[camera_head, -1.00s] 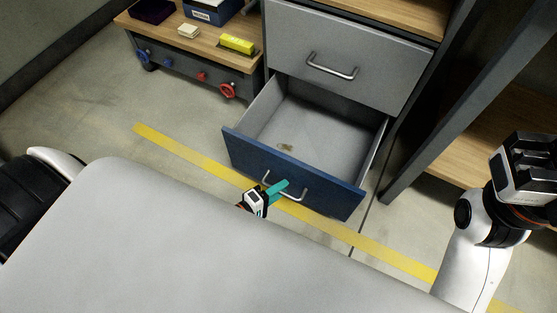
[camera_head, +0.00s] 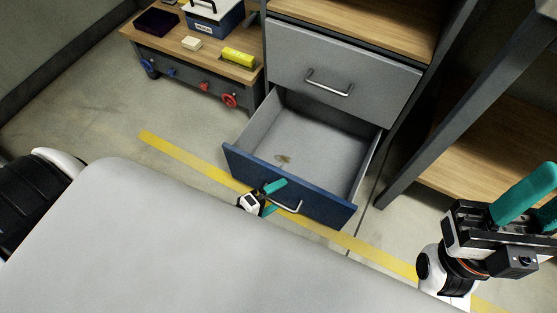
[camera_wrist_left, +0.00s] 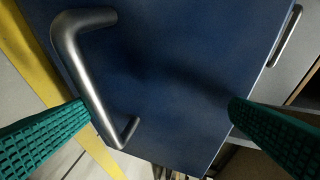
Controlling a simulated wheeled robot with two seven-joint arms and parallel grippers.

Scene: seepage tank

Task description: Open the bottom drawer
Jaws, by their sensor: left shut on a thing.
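The bottom drawer has a blue front (camera_head: 320,205) and is pulled well out of the cabinet; its grey inside shows in the head view. Its curved metal handle (camera_head: 287,208) also shows in the left wrist view (camera_wrist_left: 92,85). My left gripper (camera_head: 276,198) is at the handle, its teal fingers spread apart. In the wrist view the handle lies close to the left finger, and the other finger is well away over the blue front (camera_wrist_left: 180,80). Whether the handle touches a finger is unclear. My right gripper (camera_head: 540,200) is at the right edge, partly cut off.
A grey drawer (camera_head: 340,75) above is shut. A low wooden bench (camera_head: 180,45) with a yellow block (camera_head: 238,57) and a blue box (camera_head: 213,18) stands left. A dark post and wooden shelf (camera_head: 470,150) stand right. A yellow floor line (camera_head: 180,152) passes below the drawer.

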